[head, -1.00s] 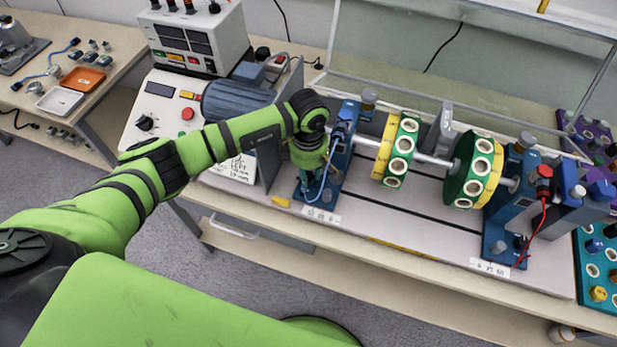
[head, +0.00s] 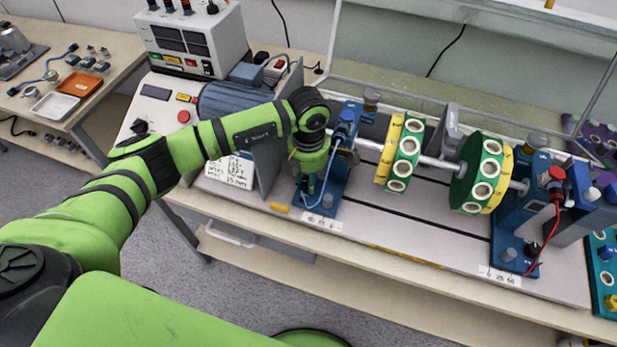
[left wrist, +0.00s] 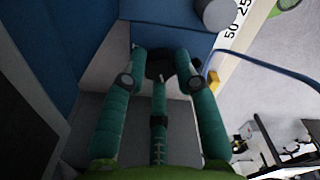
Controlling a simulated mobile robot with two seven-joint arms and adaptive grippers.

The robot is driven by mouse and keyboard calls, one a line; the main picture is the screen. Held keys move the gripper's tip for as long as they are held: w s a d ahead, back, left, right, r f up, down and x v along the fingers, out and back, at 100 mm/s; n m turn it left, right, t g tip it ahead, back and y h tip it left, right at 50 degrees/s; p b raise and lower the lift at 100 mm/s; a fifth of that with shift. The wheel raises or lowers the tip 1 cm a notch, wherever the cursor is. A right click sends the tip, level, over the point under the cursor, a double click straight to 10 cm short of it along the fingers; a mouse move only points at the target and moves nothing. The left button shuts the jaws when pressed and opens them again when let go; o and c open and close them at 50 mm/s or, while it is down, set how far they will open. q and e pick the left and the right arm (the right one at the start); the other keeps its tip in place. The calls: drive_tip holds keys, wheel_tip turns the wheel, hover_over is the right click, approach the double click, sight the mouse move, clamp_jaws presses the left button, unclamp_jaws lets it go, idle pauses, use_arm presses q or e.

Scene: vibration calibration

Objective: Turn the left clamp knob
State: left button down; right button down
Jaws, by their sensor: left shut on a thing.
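The left blue bearing pedestal (head: 334,190) stands on the test bench, with a number label at its foot. My left gripper (head: 309,187) reaches down at its left side, and my wrist hides much of that spot. In the left wrist view, the teal fingers of the left gripper (left wrist: 160,70) close around a dark clamp knob (left wrist: 158,60), which is partly hidden between the fingertips. A grey round knob (left wrist: 219,14) on the blue base (left wrist: 165,40) stands apart from the fingers. My right gripper is in neither view.
A shaft with green and yellow discs (head: 478,175) runs right to a second blue pedestal (head: 516,215). A grey upright plate (head: 268,155) and a blue motor (head: 232,101) stand left of the gripper. A blue cable (head: 322,188) loops close beside it. The bench front is clear.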

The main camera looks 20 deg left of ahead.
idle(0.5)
use_arm(q)
drive_tip(key=c, duration=0.9)
unclamp_jaws()
